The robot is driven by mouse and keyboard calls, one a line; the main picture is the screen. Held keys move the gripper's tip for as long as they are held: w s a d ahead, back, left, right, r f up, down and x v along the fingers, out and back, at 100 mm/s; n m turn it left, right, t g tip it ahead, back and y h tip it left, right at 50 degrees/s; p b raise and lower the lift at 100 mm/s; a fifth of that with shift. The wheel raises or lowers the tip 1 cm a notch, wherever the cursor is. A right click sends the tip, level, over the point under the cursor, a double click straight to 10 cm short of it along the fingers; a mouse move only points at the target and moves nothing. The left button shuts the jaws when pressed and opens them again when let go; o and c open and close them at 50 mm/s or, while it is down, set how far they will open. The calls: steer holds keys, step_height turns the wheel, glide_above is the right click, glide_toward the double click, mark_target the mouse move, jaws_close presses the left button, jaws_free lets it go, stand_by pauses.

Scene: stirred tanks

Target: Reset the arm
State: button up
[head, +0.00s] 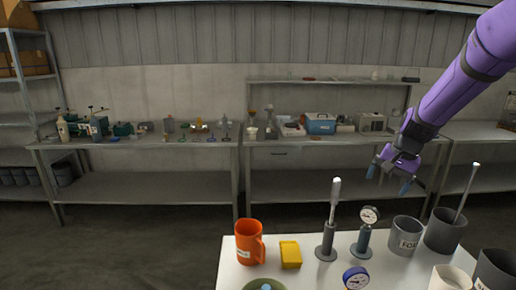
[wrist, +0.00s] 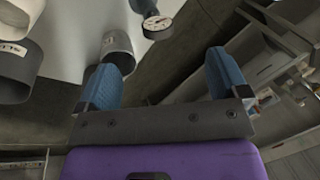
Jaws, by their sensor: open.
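My gripper (head: 389,179) hangs from my purple arm at the right of the head view, above the far edge of the white table (head: 228,272). Its two blue fingers are apart and nothing is between them. In the wrist view the open gripper (wrist: 160,82) also shows empty, with a grey cup labelled in dark letters (wrist: 118,45) just beyond the left finger. That grey cup (head: 404,236) stands on the table below my gripper in the head view.
On the table stand an orange mug (head: 249,243), a yellow block (head: 290,254), a grey stand with a white-tipped rod (head: 327,240), a dial gauge (head: 369,216), a blue gauge (head: 356,278) and a dark cup with a rod (head: 444,232). Workbenches (head: 150,143) line the back wall.

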steer(key=s+a+r+n+t, duration=0.1)
steer(key=s+a+r+n, duration=0.45)
steer(key=s+r, duration=0.9)
steer(key=s+a+n+t+h, duration=0.1)
steer(key=s+a+n, duration=0.1)
steer(key=s, duration=1.5)
steer(key=shift+s+a+t+h, duration=0.25)
steer(key=shift+a+t+h, duration=0.15)
steer(key=shift+a, duration=0.35)
